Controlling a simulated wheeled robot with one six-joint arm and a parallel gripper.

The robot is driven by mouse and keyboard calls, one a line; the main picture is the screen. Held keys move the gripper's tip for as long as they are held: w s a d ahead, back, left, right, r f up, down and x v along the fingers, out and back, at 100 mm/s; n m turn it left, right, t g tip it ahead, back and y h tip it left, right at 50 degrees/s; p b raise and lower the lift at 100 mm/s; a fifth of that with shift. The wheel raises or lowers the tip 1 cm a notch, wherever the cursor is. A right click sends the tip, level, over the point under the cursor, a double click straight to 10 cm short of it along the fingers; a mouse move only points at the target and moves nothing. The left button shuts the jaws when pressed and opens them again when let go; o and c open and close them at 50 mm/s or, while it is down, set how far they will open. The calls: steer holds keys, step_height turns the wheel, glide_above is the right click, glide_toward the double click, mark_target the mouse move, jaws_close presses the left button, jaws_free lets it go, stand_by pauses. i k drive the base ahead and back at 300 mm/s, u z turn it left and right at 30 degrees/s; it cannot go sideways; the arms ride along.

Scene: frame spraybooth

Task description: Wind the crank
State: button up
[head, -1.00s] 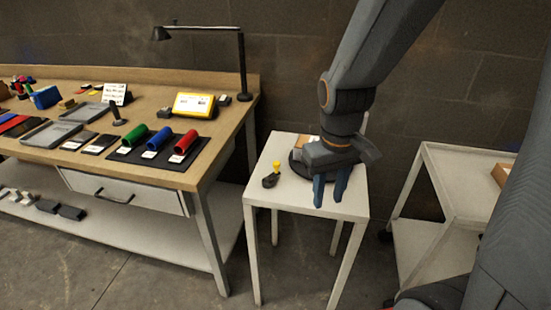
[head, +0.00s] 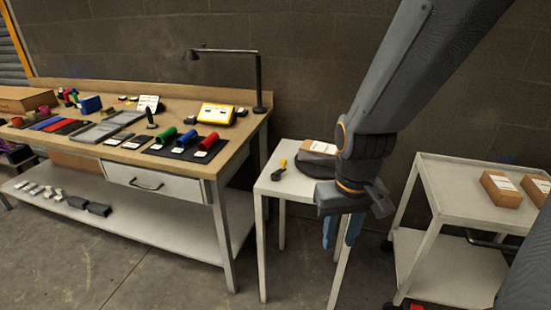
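A small dark crank with a yellow knob (head: 280,170) sits on the left part of the white side table (head: 283,188). The knob stands at the crank's far end. A dark round base (head: 315,163) lies behind it on the same table, partly hidden by my arm. My gripper (head: 341,232) points down at the table's front right corner, to the right of the crank and apart from it. Its two blue fingers are spread with nothing seen between them. The gripper body hides the table's right part.
A wooden workbench (head: 235,140) with a lamp (head: 257,75), coloured rollers and trays stands at the left. A white cart (head: 470,175) with cardboard boxes (head: 501,190) stands at the right. A box with a white label (head: 319,146) lies at the side table's back. Floor is clear in front.

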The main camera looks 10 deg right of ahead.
mark_target(276, 177)
steer(key=u, duration=0.4)
steer(key=i, duration=1)
steer(key=z, duration=0.45)
